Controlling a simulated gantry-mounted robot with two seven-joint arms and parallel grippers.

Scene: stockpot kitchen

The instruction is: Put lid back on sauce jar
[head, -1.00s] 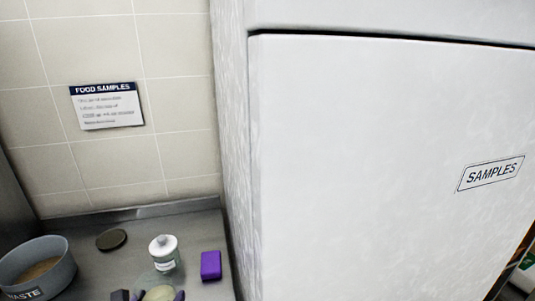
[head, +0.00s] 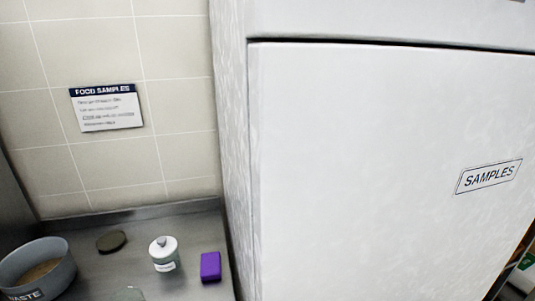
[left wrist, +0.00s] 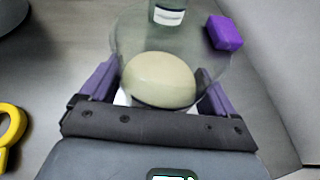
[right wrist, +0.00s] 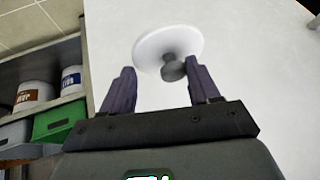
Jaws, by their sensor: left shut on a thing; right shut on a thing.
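The sauce jar (left wrist: 158,80) is clear, round glass with cream-coloured sauce inside. In the left wrist view my left gripper (left wrist: 157,76) has its purple fingers on either side of it, shut on it. In the head view only a faint glass rim (head: 128,294) shows at the bottom edge, perhaps this jar. In the right wrist view my right gripper (right wrist: 162,70) is shut on the lid (right wrist: 160,40), a white disc whose grey knob sits between the fingertips. The lid is apart from the jar. Neither gripper shows in the head view.
A small white-lidded container (head: 163,254), a purple block (head: 210,267), a dark disc (head: 111,241) and a grey waste bowl (head: 40,262) stand on the steel counter. A white cabinet (head: 380,170) bounds the right side. A yellow ring (left wrist: 12,128) lies left in the left wrist view.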

